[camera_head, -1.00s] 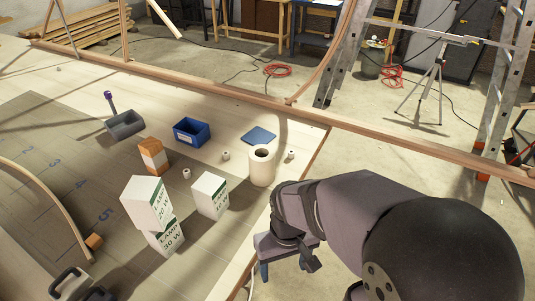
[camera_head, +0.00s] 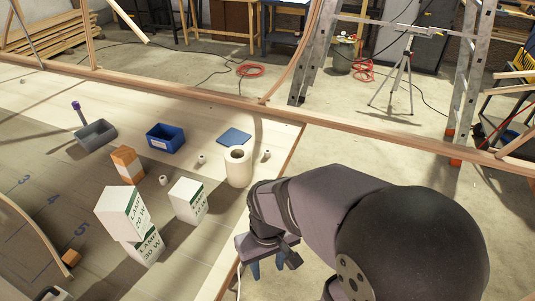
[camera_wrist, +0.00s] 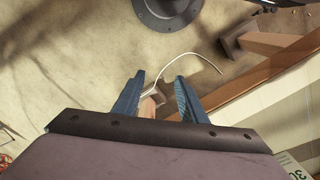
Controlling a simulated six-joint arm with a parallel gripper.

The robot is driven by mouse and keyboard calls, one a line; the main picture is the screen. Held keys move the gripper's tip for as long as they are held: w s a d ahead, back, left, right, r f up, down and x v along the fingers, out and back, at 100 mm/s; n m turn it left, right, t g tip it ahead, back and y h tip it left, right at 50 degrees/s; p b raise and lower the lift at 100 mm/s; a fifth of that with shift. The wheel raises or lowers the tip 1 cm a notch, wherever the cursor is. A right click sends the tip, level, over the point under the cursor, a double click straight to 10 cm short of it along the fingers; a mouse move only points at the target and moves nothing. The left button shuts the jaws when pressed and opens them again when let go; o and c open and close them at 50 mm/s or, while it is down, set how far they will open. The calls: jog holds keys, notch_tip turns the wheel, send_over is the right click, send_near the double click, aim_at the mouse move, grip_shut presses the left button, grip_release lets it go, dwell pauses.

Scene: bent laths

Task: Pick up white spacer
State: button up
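Three small white spacers, short cylinders with dark holes, stand on the table in the head view. One (camera_head: 163,180) is beside the orange-brown box, one (camera_head: 201,159) is right of the blue bin, and one (camera_head: 267,154) is just right of the big cream roll. My gripper (camera_head: 267,268) is past the table's right edge, lower in the picture than the spacers and apart from them. In the wrist view my gripper (camera_wrist: 160,76) has its two blue fingers apart with nothing between them. No spacer shows in the wrist view.
The cream roll (camera_head: 238,168) stands between my arm and the middle spacer. White lamp boxes (camera_head: 188,201), an orange-brown box (camera_head: 127,165), a blue bin (camera_head: 164,142), a grey bin (camera_head: 96,137) and a flat blue square (camera_head: 234,137) surround the spacers. A wooden rail (camera_head: 200,98) runs along the back.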

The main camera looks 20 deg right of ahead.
jog(key=m+t+h+p, duration=0.1)
jog(key=t+p, duration=0.1)
jog(key=t, duration=1.1)
send_near(268, 151)
jog(key=shift+w+f, duration=0.15)
jog(key=shift+f, duration=0.55)
jog(key=shift+w+a+r, duration=0.25)
jog(key=shift+a, duration=0.1)
jog(key=shift+d+r+p+x, duration=0.15)
jog(key=shift+p+x, duration=0.25)
jog(key=shift+x, duration=1.4)
jog(key=shift+d+r+p+x, duration=0.15)
jog(key=shift+p+x, duration=0.25)
jog(key=shift+x, duration=1.45)
grip_shut()
